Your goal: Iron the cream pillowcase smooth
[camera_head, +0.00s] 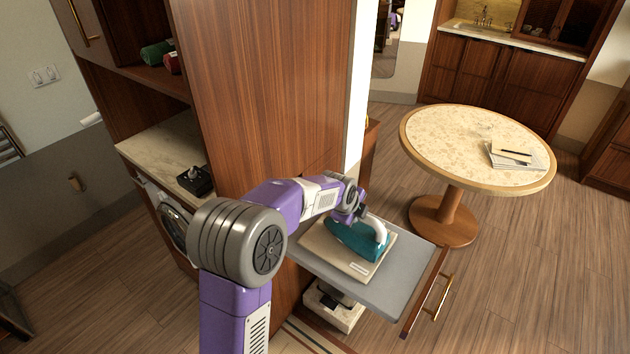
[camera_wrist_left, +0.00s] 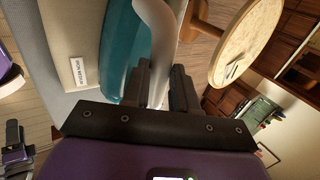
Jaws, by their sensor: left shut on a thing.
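A teal iron (camera_head: 352,241) with a white handle rests on the cream pillowcase (camera_head: 352,267) in the head view. The pillowcase lies on a grey pull-out ironing board (camera_head: 386,288) and bears a small white label. My left gripper (camera_head: 352,212) is at the iron and shut on its handle. In the left wrist view, the gripper's dark fingers (camera_wrist_left: 165,85) close around the white handle, beside the teal body (camera_wrist_left: 121,50). The pillowcase (camera_wrist_left: 80,40) shows there next to the iron. The pillowcase under the iron is hidden.
A tall wooden cabinet (camera_head: 270,90) stands close behind the board. A round table (camera_head: 450,140) with papers is to the right. A brass-handled drawer front (camera_head: 425,290) edges the board. A white object (camera_head: 332,306) sits beneath it. Open floor lies right of the board.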

